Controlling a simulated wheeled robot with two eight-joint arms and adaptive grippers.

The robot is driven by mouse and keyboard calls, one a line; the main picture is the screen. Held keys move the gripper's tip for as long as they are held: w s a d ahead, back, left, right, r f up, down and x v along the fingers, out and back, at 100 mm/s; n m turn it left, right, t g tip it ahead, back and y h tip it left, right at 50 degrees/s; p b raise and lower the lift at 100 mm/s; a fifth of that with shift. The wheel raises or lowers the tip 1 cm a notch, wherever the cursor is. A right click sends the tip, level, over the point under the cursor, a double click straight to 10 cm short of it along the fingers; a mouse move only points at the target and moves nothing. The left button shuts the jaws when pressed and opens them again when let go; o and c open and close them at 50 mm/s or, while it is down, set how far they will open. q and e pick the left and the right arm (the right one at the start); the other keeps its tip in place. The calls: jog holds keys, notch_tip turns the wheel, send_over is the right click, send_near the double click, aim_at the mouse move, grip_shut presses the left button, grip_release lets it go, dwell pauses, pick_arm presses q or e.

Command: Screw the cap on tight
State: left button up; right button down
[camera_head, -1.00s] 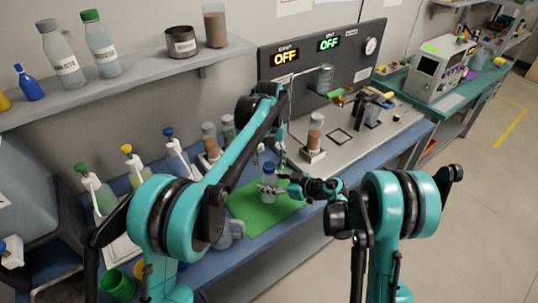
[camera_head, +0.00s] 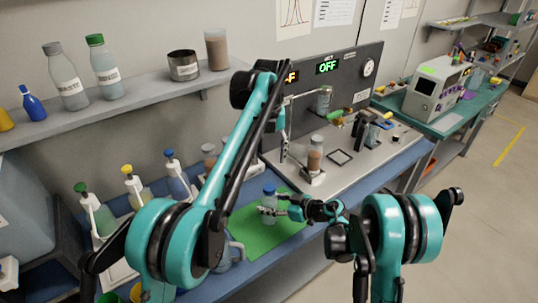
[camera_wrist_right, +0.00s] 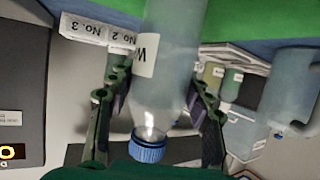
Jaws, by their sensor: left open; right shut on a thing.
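A small clear bottle (camera_head: 268,204) with a white label stands upright over the green mat. Whether its base touches the mat cannot be told. Its blue cap (camera_head: 269,189) sits on the neck; how tight it is cannot be seen. My right gripper (camera_head: 272,210) is shut around the bottle's body from the right. In the right wrist view, its fingers (camera_wrist_right: 160,88) flank the bottle (camera_wrist_right: 172,60), and the ribbed blue cap (camera_wrist_right: 148,147) points down in the picture. My left gripper (camera_head: 283,150) hangs open and empty above the bottle, apart from the cap; its fingertips are small.
The green mat (camera_head: 255,238) lies on the blue bench. A steel apparatus plate (camera_head: 352,172) with a brown-filled jar (camera_head: 315,155) stands right of the bottle. Squeeze bottles (camera_head: 136,187) stand at left, and a shelf (camera_head: 130,105) runs above. A jug (camera_head: 235,252) sits near the mat's left edge.

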jog(key=c, duration=0.6)
grip_release()
jog(key=v, duration=1.2)
